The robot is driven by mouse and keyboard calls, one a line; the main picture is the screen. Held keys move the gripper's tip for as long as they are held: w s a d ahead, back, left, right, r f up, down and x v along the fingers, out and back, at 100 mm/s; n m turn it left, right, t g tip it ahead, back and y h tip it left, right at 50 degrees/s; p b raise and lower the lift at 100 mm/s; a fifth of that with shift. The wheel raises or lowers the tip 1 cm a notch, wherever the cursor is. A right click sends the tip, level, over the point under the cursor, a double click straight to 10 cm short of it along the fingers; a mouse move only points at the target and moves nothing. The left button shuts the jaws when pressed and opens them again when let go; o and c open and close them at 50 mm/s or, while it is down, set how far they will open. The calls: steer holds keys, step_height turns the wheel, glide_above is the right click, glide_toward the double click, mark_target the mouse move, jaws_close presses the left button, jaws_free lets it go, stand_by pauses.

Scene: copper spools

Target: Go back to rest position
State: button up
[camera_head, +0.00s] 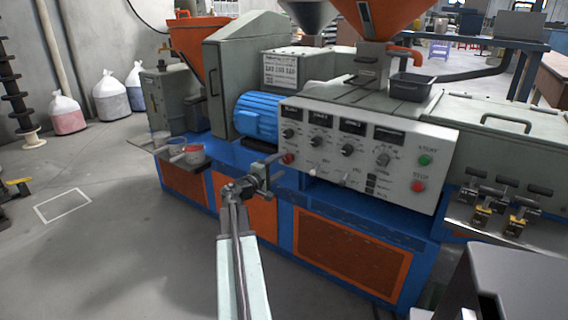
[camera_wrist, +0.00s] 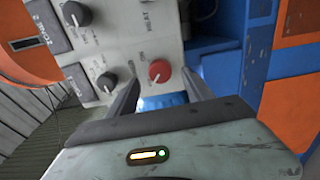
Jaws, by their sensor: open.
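My gripper (camera_head: 277,168) is in front of the left end of the grey control panel (camera_head: 335,185) in the head view, with my arm reaching up from the bottom. In the wrist view my gripper (camera_wrist: 160,78) shows two dark fingers spread apart with nothing held between them. A red knob (camera_wrist: 160,70) on the panel lies beyond and between the fingertips. The red knob (camera_head: 288,158) also shows just beside the fingertips in the head view. I cannot tell whether a finger touches it.
The panel also has black knobs (camera_head: 347,150), a green button (camera_head: 425,160) and a red stop button (camera_head: 418,186). The blue-and-orange machine base (camera_head: 350,250) stands close ahead. Levers (camera_head: 482,205) stand at the right. Open floor (camera_head: 110,260) lies to the left.

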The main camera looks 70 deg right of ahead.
steer(key=v, duration=0.3)
steer(key=shift+a, duration=0.15)
